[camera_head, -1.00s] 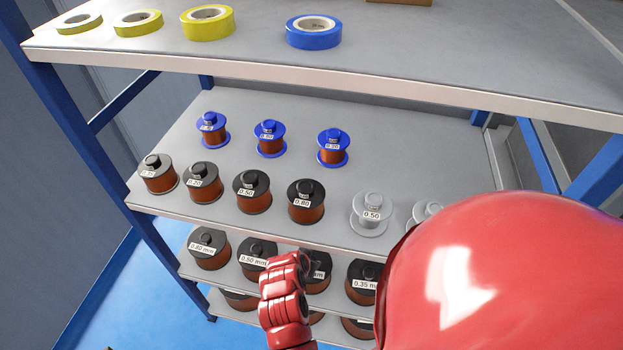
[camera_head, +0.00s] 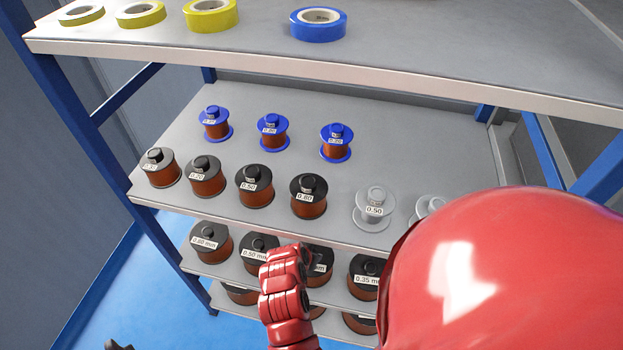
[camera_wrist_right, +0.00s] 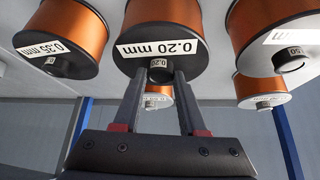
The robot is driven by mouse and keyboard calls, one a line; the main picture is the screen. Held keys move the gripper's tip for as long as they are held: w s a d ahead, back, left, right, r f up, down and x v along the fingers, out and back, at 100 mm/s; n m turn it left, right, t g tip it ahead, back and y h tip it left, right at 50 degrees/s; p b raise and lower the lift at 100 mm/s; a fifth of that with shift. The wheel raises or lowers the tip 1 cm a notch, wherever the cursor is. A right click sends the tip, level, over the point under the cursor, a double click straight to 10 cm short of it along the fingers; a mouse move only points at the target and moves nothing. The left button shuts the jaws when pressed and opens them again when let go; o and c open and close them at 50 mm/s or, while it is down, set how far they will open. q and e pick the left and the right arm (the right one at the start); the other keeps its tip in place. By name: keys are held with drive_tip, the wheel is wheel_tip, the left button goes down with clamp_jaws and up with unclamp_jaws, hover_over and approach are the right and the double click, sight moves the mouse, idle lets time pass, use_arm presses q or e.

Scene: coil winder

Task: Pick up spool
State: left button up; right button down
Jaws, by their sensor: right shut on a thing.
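In the right wrist view my right gripper (camera_wrist_right: 158,76) has its two dark fingers on either side of the small top knob of the spool labelled 0.20 mm (camera_wrist_right: 162,16), shut on it. This spool has copper wire and a black flange. In the head view a partly hidden black and copper spool (camera_head: 319,280) stands on the shelf below the middle one, behind my red right wrist, which hides most of the right gripper (camera_head: 312,258). A small dark piece at the bottom left edge seems to be my left gripper (camera_head: 118,345); its jaws cannot be made out.
Neighbouring spools stand close on both sides, such as the 0.50 mm spool (camera_head: 259,253) and the 0.35 mm spool (camera_head: 364,277). The middle shelf (camera_head: 400,160) above holds black, clear and blue spools. Tape rolls lie on the top shelf (camera_head: 430,45).

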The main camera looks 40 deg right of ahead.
drive_tip(key=s+a, duration=0.4)
drive_tip(key=a, duration=0.3)
drive_tip(key=s+a, duration=0.4)
drive_tip(key=a, duration=0.4)
drive_tip(key=shift+s+a+b, duration=0.25)
drive_tip(key=shift+s+b, duration=0.05)
drive_tip(key=shift+r, duration=0.15)
drive_tip(key=shift+r+p, duration=0.7)
drive_tip(key=shift+p, duration=0.1)
drive_tip(key=shift+f, duration=0.15)
